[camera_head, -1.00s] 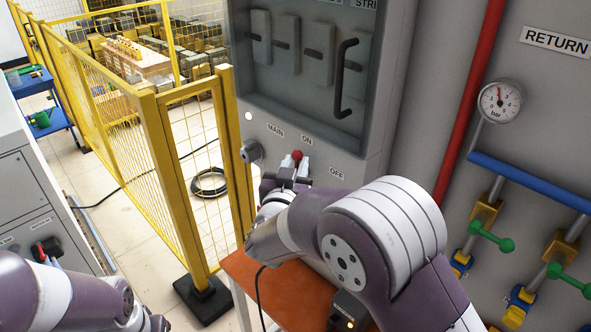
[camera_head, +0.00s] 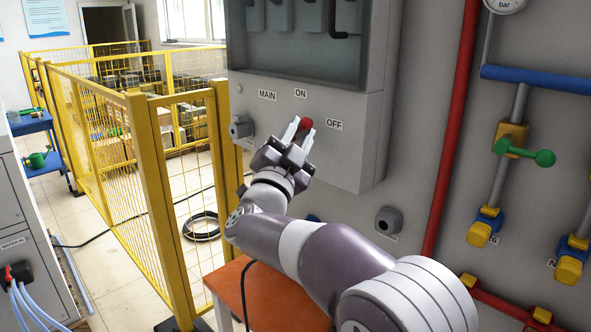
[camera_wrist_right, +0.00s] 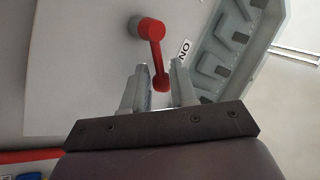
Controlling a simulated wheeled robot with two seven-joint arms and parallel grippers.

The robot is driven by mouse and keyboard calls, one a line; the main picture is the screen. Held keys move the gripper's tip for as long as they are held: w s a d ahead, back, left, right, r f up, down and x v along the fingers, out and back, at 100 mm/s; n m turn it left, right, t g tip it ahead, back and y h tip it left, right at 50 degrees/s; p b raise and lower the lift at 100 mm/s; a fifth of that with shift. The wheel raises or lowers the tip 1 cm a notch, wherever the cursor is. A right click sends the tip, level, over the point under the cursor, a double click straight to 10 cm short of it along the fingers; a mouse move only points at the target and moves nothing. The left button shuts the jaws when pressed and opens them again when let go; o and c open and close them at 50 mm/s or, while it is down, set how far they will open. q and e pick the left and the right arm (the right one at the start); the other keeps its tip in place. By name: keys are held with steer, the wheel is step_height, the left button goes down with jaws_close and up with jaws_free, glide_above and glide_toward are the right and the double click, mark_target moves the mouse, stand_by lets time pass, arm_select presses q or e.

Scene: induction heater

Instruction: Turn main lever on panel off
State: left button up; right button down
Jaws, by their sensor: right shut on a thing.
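The main lever is red and sits on the grey panel (camera_head: 345,165) beside the ON label (camera_head: 300,93); its red end (camera_head: 306,123) shows at the fingers. In the wrist view the lever (camera_wrist_right: 156,52) runs from its round pivot down between the two fingers. My right gripper (camera_head: 299,134) is at the lever, with its fingers (camera_wrist_right: 160,85) on either side of the knob and shut on it. The OFF label (camera_head: 334,125) is to the right of the lever. My left gripper is out of view.
A glass-fronted cabinet (camera_head: 300,72) is above the lever. A grey socket (camera_head: 240,127) sticks out to the left. Yellow fencing (camera_head: 165,200) stands at left, a red pipe (camera_head: 450,140) at right. An orange-brown table (camera_head: 290,300) is below my right arm.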

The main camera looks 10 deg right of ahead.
steer(key=shift+s+f+m+g+h+b, duration=0.1)
steer(key=shift+f+m+g+h+b, duration=0.65)
steer(key=shift+m+h+b, duration=1.2)
steer(key=shift+f+m+g+h+b, duration=0.45)
steer(key=shift+m+g+h+b, duration=0.45)
steer(key=shift+m+b, duration=1.25)
steer(key=shift+s+f+m+g+h+b, duration=0.1)
steer(key=shift+f+m+g+h+b, duration=0.8)
steer(key=shift+m, duration=1.9)
steer(key=shift+w+r+g+h+b, duration=0.1)
steer(key=shift+r+g+h+b, duration=0.15)
steer(key=shift+g+b, duration=0.15)
steer(key=shift+f, duration=0.15)
steer(key=c, duration=1.3)
jaws_free()
steer(key=o, duration=0.4)
steer(key=shift+s+r, duration=0.2)
